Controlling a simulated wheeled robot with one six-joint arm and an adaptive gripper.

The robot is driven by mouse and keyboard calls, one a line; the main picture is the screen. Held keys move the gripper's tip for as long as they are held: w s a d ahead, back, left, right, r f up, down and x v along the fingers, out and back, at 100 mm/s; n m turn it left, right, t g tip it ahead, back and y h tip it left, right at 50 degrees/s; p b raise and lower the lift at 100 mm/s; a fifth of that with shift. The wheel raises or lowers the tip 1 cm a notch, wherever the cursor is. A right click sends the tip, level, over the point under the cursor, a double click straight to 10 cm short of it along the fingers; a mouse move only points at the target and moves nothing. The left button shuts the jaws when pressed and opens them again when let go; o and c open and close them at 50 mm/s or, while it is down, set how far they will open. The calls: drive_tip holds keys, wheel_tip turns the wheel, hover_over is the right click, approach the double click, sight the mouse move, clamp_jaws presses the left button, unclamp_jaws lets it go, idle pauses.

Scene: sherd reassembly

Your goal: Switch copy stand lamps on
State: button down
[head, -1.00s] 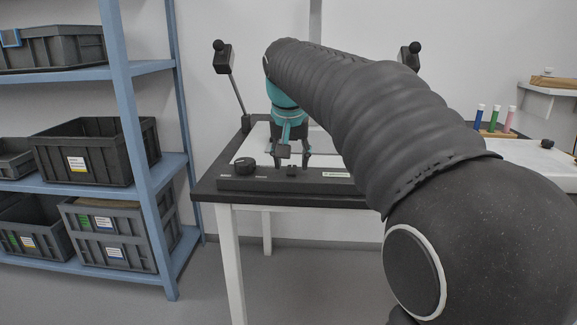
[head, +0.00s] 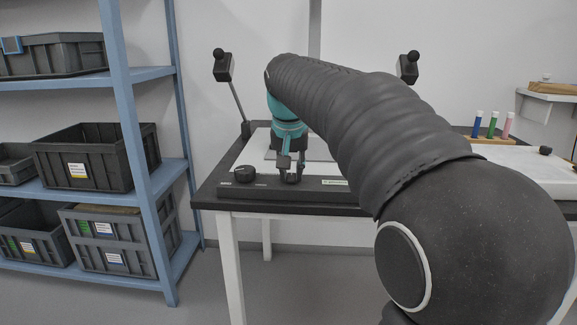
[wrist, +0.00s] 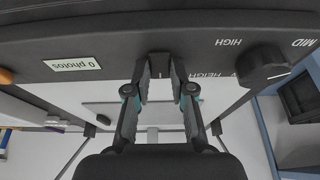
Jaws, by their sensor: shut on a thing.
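The copy stand (head: 335,183) stands on the table, with a dark control panel along its front edge. Its two dark lamp heads rise on arms, left lamp (head: 222,66) and right lamp (head: 409,66); I see no clear glow from either. My gripper (head: 291,174) points down at the panel, right of a round black knob (head: 244,173). In the wrist view my gripper (wrist: 161,72) is shut on a small dark control (wrist: 160,90) on the panel, mostly hidden by the fingers. The round knob (wrist: 263,67) there sits apart, near the HIGH and MID markings.
A label reading "0 photos" (wrist: 74,65) is on the panel. A blue shelf (head: 140,150) with grey crates (head: 85,165) stands at the left. Coloured tubes (head: 492,125) stand at the right. My arm covers much of the table's right part.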

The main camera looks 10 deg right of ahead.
drive_tip(key=shift+w+r+g+y+p, duration=0.2)
drive_tip(key=shift+g+p, duration=0.35)
drive_tip(key=shift+p, duration=1.05)
drive_tip(key=shift+w+r+g+y+p, duration=0.2)
drive_tip(key=shift+g+p, duration=0.35)
drive_tip(key=shift+p, duration=1.05)
drive_tip(key=shift+w+d+f+g, duration=0.1)
drive_tip(key=shift+f+g, duration=0.25)
drive_tip(key=shift+g, duration=0.25)
drive_tip(key=c, duration=1)
unclamp_jaws()
drive_tip(key=shift+r, duration=0.15)
